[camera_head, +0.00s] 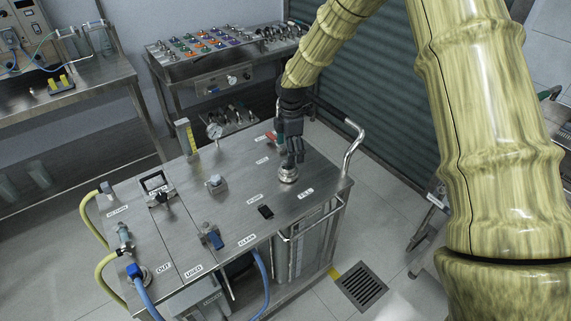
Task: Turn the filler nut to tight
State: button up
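My gripper (292,161) is dark and points down just above the nut. Its fingertips are at or very near the nut's top; I cannot tell whether they touch it. The view is too small to show the gap between the fingers. The nut's back edge is partly hidden by the fingers.
A pressure gauge (215,132), a yellow sight gauge (186,135), a red-handled part (272,138) and a bent metal handle (353,145) rise from the skid. A black switch (265,211) lies in front. Benches stand behind; a floor drain (361,287) is at lower right.

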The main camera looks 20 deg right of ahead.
aim_at(290, 168)
jog(key=shift+w+r, duration=0.15)
jog(key=shift+w, duration=0.55)
jog(key=shift+s+f+p, duration=0.2)
jog(key=shift+s+p, duration=0.05)
jog(key=shift+p, duration=0.05)
notch_tip(290, 168, down, 7)
jog(key=shift+s+d+r+p, duration=0.1)
jog(key=shift+d+r+p, duration=0.05)
jog(key=shift+p, duration=0.8)
jog(key=shift+s+f, duration=0.1)
jog(key=shift+f, duration=0.2)
jog(key=shift+f+p, duration=0.3)
jog(key=shift+f, duration=0.75)
